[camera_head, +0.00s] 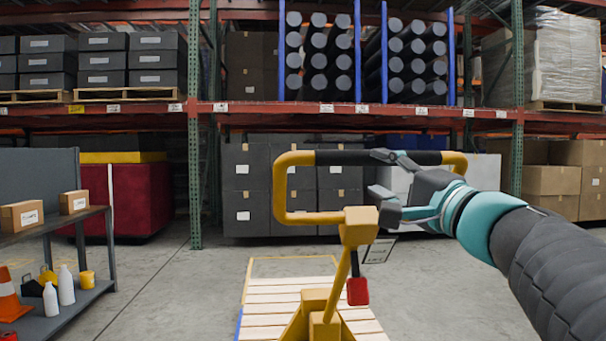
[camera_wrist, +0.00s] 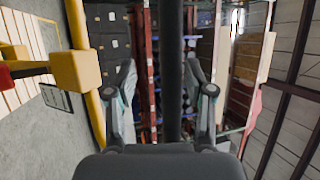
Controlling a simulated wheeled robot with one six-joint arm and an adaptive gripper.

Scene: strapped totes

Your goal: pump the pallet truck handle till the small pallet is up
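The pallet truck handle (camera_head: 294,188) is a yellow loop with a black grip bar (camera_head: 345,158) along its top. It rises from the yellow truck body (camera_head: 316,302), leaning slightly. A red piece (camera_head: 357,291) hangs beside the shaft. My gripper (camera_head: 379,174) is at the right part of the loop. In the wrist view the dark bar (camera_wrist: 172,60) runs between the spread fingers of my gripper (camera_wrist: 160,72), with gaps visible on both sides. The small pallet (camera_head: 284,298), of pale slats, lies low behind the truck body. Its height off the floor cannot be told.
A yellow floor outline (camera_head: 292,259) surrounds the pallet's far end. A grey shelf cart (camera_head: 55,238) with boxes and bottles stands at left, with an orange cone (camera_head: 8,298). Tall racks (camera_head: 350,108) fill the back. The floor at right (camera_head: 450,295) is clear.

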